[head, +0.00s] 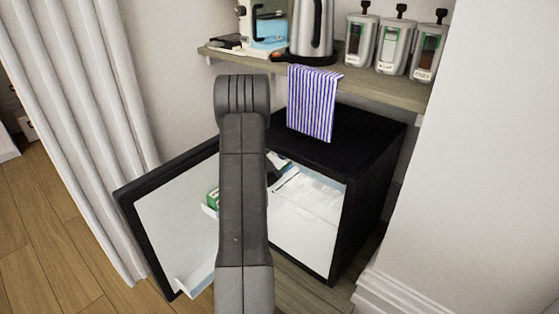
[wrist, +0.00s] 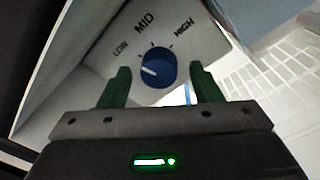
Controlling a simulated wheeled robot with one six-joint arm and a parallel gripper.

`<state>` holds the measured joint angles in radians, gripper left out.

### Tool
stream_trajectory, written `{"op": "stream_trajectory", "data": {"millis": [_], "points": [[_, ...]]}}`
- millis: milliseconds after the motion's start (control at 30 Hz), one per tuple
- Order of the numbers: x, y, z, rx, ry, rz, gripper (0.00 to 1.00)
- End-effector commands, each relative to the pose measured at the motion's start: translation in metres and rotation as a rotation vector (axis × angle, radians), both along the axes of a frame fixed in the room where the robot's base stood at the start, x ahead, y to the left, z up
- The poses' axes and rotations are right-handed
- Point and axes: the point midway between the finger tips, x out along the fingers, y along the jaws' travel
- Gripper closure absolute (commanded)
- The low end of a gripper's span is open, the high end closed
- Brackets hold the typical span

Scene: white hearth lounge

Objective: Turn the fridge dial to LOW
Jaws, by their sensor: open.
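The black fridge (head: 368,185) stands under the shelf with its door (head: 165,215) swung open to the left. In the wrist view the blue round dial (wrist: 160,66) sits on a white panel (wrist: 205,45) printed LOW, MID and HIGH. My gripper (wrist: 160,72) is open, with one green finger on each side of the dial in the picture. I see gaps between the fingers and the dial; contact is not evident. In the head view my arm hides the gripper and dial.
A wooden shelf (head: 385,90) above the fridge holds a kettle (head: 311,30), a coffee machine and several dispensers. A striped towel (head: 314,100) hangs from its edge over the fridge top. A white curtain (head: 75,110) hangs at left. Wood floor is clear at lower left.

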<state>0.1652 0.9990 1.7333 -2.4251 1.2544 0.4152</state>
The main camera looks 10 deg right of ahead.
Motion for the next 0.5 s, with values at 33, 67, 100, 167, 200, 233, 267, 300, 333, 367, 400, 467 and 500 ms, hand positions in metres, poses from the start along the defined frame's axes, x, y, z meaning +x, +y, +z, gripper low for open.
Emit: {"op": "stream_trajectory", "data": {"millis": [33,67,100,167,200,233,267,300,333,367,400,467,500], "points": [[0.0019,-0.0022,-0.0004,0.000,0.000,0.000,0.42],[0.0025,-0.0028,-0.0003,0.000,0.000,0.000,0.42],[0.0031,-0.0034,-0.0001,0.000,0.000,0.000,0.42],[0.0035,-0.0038,0.0001,-0.001,0.001,0.000,0.42],[0.0035,-0.0038,0.0002,-0.001,0.001,0.000,0.42],[0.0035,-0.0038,0.0002,-0.001,0.001,0.000,0.42],[0.0035,-0.0037,0.0002,-0.001,0.001,0.000,0.42],[0.0035,-0.0037,0.0002,-0.001,0.001,0.000,0.42],[0.0034,-0.0037,0.0002,-0.001,0.001,0.000,0.42],[0.0034,-0.0037,0.0002,-0.001,0.001,0.000,0.44],[0.0034,-0.0037,0.0002,-0.001,0.001,0.000,0.51],[0.0033,-0.0036,0.0002,-0.001,0.001,0.000,0.63],[0.0033,-0.0036,0.0002,-0.001,0.001,0.000,0.71]]}}
